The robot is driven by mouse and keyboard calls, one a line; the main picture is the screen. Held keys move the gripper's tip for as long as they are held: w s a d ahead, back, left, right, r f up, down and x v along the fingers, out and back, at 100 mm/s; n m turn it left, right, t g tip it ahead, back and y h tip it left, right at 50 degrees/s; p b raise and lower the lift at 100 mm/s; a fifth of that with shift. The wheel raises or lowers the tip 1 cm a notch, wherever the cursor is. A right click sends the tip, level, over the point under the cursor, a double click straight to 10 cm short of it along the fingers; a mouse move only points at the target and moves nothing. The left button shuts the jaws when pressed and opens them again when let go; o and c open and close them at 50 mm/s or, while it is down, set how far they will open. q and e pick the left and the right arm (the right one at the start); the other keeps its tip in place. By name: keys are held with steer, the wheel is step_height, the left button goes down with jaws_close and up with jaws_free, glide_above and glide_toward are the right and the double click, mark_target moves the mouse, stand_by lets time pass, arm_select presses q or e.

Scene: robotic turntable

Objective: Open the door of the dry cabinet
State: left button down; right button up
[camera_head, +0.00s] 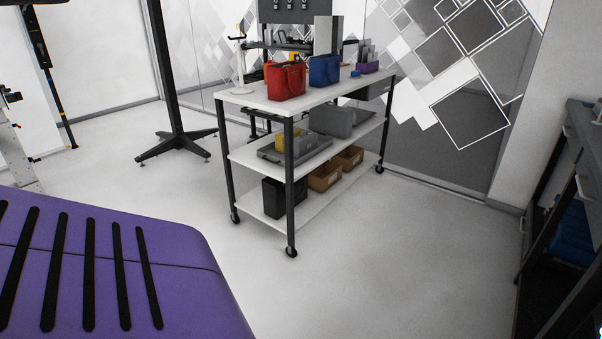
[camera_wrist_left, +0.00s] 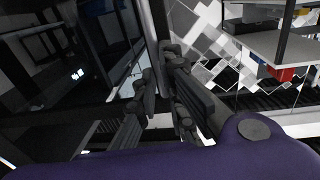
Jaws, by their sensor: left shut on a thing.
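In the left wrist view, the dry cabinet (camera_wrist_left: 60,60) appears as a dark unit with glass-like panels and shelves behind them on the left. A dark upright edge of its door (camera_wrist_left: 158,18) runs down towards my left gripper (camera_wrist_left: 160,78). The gripper's black fingers are shut on this door edge or a handle on it; the fingers hide the exact contact. I cannot tell how far the door stands from the cabinet. I cannot make out the dry cabinet in the head view. My right gripper is in neither view.
In the head view, a wheeled trolley (camera_head: 252,150) carries a red bag (camera_head: 285,82), a blue bag (camera_head: 324,70) and boxes. A dark bench (camera_head: 572,170) stands at the right edge. The floor (camera_head: 370,260) before the trolley is clear.

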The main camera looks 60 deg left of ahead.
arm_select(q)
steer(key=c, duration=1.8)
jaws_free()
steer(key=shift+w+d, duration=0.3)
steer(key=shift+d, duration=0.3)
steer(key=shift+c, duration=0.2)
steer(key=shift+s+a, duration=0.1)
steer(key=shift+a, duration=0.05)
step_height(320, 180, up, 10)
steer(key=shift+s, duration=0.1)
